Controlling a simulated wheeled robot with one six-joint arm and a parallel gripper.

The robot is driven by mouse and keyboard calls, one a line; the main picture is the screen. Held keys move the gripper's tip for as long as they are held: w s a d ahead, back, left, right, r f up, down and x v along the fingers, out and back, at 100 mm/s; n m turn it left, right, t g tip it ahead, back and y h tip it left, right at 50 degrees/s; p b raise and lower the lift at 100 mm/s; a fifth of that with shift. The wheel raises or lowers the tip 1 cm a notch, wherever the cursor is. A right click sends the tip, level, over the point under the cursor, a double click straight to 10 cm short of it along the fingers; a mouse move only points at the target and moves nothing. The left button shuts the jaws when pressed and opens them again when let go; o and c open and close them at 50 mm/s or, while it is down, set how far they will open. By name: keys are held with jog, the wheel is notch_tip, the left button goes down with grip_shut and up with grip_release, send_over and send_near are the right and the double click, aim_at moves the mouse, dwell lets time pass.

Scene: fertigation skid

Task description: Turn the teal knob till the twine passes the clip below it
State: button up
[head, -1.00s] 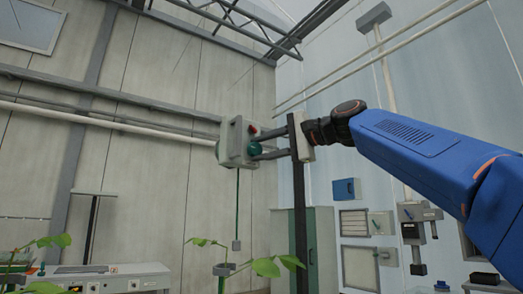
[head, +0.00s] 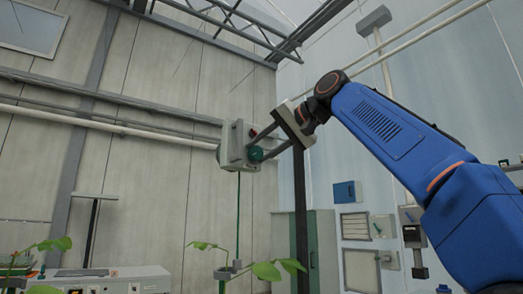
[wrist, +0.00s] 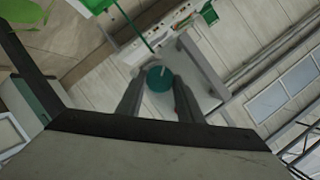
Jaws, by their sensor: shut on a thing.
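The teal knob (head: 256,153) sits on the side of a grey box (head: 232,146) high by the wall. My gripper (head: 261,147) is shut on the knob, one finger on each side, and is tilted. In the wrist view the knob (wrist: 159,78) sits between the two fingertips, with a pale mark on its face. The green twine (head: 238,215) hangs straight down from the box. A small grey piece (head: 237,265) is at its lower end, close beside and slightly above a grey clip (head: 223,274) near the plant. Whether they touch is unclear.
A red button (head: 252,133) is on the box above the knob. Leafy seedlings (head: 265,271) stand below. A dark post (head: 300,200) and a green cabinet (head: 320,245) are behind. The air around the box is mostly free.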

jog(key=shift+w+f, duration=0.1)
jog(key=shift+f, duration=0.05)
dwell(0.4)
jog(key=o, duration=1.1)
jog(key=shift+c, duration=0.2)
jog(key=v, duration=1.7)
jog(key=shift+r, duration=0.25)
jog(key=shift+d, duration=0.15)
